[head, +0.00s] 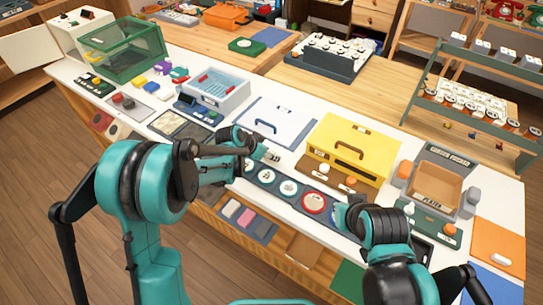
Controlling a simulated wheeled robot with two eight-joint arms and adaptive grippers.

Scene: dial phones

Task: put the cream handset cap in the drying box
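A small whitish piece (501,259) lies on the orange mat at the far right; it is too small to tell whether it is the cream handset cap. No box can be surely told as the drying box. A yellow box (378,147) with dark handles, a pale blue box (222,101) with red handles and a green clear-walled box (150,48) stand on the table. My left gripper (268,154) is over the table in front of a white panel, small and partly hidden by its arm. My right gripper (342,214) is low by the dark strip of round discs, mostly hidden by its wrist.
A white panel (277,122) with a blue handle lies left of the yellow box. A dark strip (263,176) with round discs runs along the front edge. A brown tray (437,181) stands at the right. Small coloured parts crowd the left end.

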